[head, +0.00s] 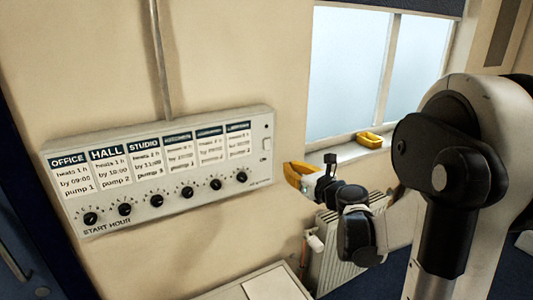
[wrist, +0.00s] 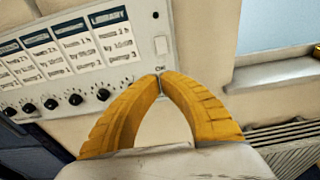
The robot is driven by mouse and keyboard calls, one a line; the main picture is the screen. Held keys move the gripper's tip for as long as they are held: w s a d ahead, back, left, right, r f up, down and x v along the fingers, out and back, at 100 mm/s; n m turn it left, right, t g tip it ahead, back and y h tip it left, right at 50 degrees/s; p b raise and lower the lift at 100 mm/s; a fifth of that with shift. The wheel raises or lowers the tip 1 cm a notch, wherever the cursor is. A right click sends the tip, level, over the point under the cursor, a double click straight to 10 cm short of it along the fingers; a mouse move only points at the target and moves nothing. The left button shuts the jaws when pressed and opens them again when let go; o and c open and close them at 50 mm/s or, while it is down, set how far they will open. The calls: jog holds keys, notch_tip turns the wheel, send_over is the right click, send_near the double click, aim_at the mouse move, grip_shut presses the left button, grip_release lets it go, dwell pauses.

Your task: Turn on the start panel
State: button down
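The start panel (head: 160,168) is a pale box on the wall with several label cards and a row of black knobs marked START HOUR. It also shows at the upper left of the wrist view (wrist: 140,42). A small pale switch (wrist: 161,45) sits at its right end, also seen in the head view (head: 266,143). My gripper (head: 289,172) has yellow fingers and is just right of the panel's right end. In the wrist view its fingertips (wrist: 160,77) meet, with nothing visible between them, and appear just below the switch. I cannot tell whether they touch the panel.
A window with a sill (head: 345,152) is to the right, with a yellow tray (head: 369,140) on it. A radiator (head: 335,262) stands below the sill. A pale surface with a white sheet (head: 273,285) is below the panel. A conduit (head: 158,60) runs up the wall.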

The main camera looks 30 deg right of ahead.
aim_at(264, 152)
jog(key=w, duration=0.4)
jog(key=w+f, duration=0.1)
jog(key=w, duration=0.4)
jog(key=w+b, duration=0.1)
jog(key=w, duration=0.4)
jog(key=shift+a+f, duration=0.25)
jog(key=shift+f, duration=0.1)
jog(key=shift+w+f+b, duration=0.2)
jog(key=shift+w+b, duration=0.15)
jog(key=shift+b, duration=0.1)
jog(key=shift+w, duration=0.1)
